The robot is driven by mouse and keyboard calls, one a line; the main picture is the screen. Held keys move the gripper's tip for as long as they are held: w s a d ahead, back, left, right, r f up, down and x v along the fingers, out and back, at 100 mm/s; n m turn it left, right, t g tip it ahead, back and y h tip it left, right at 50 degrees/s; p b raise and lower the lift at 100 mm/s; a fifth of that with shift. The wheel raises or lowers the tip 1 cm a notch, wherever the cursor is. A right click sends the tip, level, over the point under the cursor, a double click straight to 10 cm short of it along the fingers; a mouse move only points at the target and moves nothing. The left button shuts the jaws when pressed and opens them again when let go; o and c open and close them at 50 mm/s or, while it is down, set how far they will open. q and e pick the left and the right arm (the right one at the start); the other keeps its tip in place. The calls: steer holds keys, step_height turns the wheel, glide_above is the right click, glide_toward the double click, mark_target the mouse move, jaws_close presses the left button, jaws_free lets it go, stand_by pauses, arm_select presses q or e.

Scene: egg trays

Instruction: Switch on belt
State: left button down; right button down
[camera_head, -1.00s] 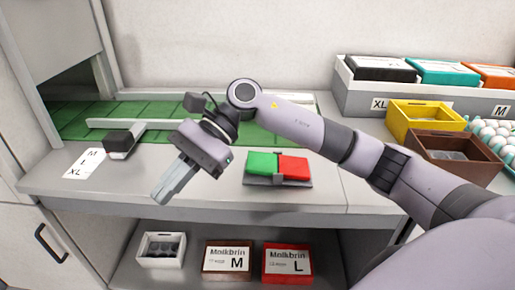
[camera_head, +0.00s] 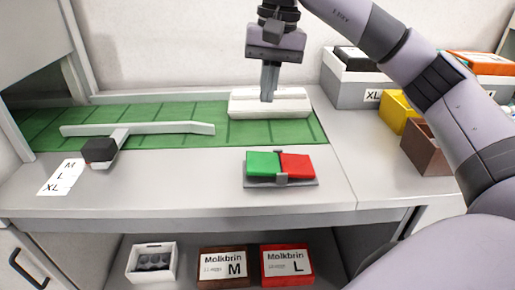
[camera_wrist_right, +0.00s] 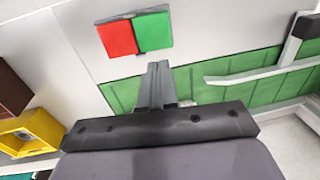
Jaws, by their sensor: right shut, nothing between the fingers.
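The belt switch is a grey plate with a green button (camera_head: 263,164) on the left and a red button (camera_head: 297,166) on the right, on the counter in front of the belt. In the right wrist view the green button (camera_wrist_right: 153,32) and red button (camera_wrist_right: 117,38) show beyond the fingertips. The green belt (camera_head: 190,138) runs behind the switch. My right gripper (camera_head: 268,98) is shut and empty, pointing down over the belt's right end, behind and apart from the switch. It also shows in the wrist view (camera_wrist_right: 158,66). My left gripper is not in view.
A white block (camera_head: 290,106) is at the belt's right end, partly behind my fingers. A white diverter bar (camera_head: 170,128) with a black knob (camera_head: 99,150) lies across the belt. A yellow box (camera_head: 398,108) and brown box (camera_head: 423,150) stand right. The counter around the switch is clear.

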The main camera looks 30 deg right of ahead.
mark_target(256, 161)
steer(key=shift+f, duration=0.1)
steer(key=f, duration=0.4)
steer(key=a+f, duration=0.1)
steer(key=f, duration=0.4)
steer(key=f+b, duration=0.1)
steer(key=f, duration=0.3)
steer(key=shift+w+a+f, duration=0.25)
steer(key=shift+w+f, duration=0.15)
